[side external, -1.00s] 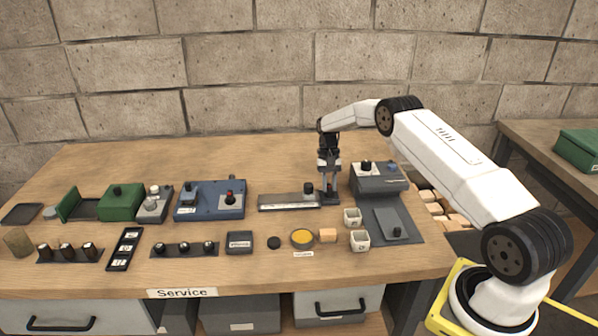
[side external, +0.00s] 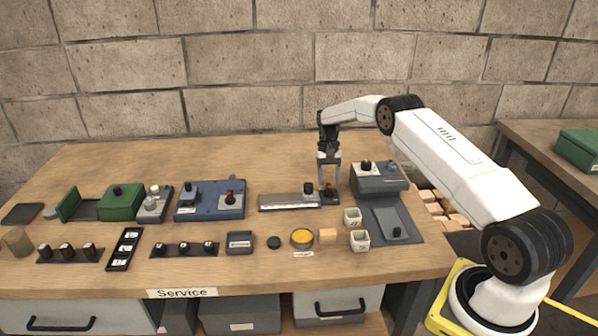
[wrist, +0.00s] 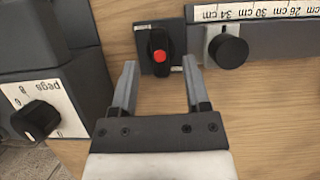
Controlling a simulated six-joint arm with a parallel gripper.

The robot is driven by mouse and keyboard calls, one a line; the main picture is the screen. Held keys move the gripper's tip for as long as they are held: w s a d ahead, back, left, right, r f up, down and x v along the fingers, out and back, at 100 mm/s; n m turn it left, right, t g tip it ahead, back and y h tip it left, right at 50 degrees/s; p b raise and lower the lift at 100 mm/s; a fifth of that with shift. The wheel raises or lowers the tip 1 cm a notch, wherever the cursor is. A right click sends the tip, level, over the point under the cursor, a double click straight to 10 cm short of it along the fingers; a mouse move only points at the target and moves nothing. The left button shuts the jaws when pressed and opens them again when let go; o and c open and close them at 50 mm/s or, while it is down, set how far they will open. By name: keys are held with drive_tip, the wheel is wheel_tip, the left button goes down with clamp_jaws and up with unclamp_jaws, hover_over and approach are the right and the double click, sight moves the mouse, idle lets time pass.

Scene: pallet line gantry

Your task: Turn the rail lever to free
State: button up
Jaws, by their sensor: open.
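The rail lever (wrist: 159,54) is a black handle with a red spot on a dark square plate. It stands at the right end of the measuring rail and also shows in the side external view (side external: 329,189). In the wrist view it appears between the tips of my gripper (wrist: 158,72), slightly beyond them. My gripper (side external: 329,176) points down above the lever with its fingers spread and nothing between them. The rail (wrist: 265,25) carries a centimetre scale and a round black knob (wrist: 228,51). I see no free marking on the lever plate.
A grey unit (side external: 379,182) with a "pegs" dial (wrist: 37,120) stands close to the right of the lever. A blue control box (side external: 210,200) is left of the rail. Bare wood lies behind the rail.

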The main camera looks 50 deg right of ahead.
sight(324, 190)
drive_tip(key=shift+v, duration=2.75)
drive_tip(key=s+a+r+n+t+h, duration=0.1)
drive_tip(key=s+a+r+n, duration=0.15)
drive_tip(key=a, duration=0.55)
drive_tip(key=s+a+r+n+t+h, duration=0.15)
drive_tip(key=a+r, duration=0.25)
drive_tip(key=a, duration=0.4)
drive_tip(key=s+a+n+t, duration=0.1)
drive_tip(key=s+a+n, duration=0.1)
drive_tip(key=s+a, duration=0.3)
drive_tip(key=s+a+n+t, duration=0.2)
drive_tip(key=s+a, duration=0.4)
drive_tip(key=s, duration=0.8)
drive_tip(key=shift+s+n, duration=0.2)
drive_tip(key=shift+n, duration=0.2)
drive_tip(key=shift+h, duration=0.25)
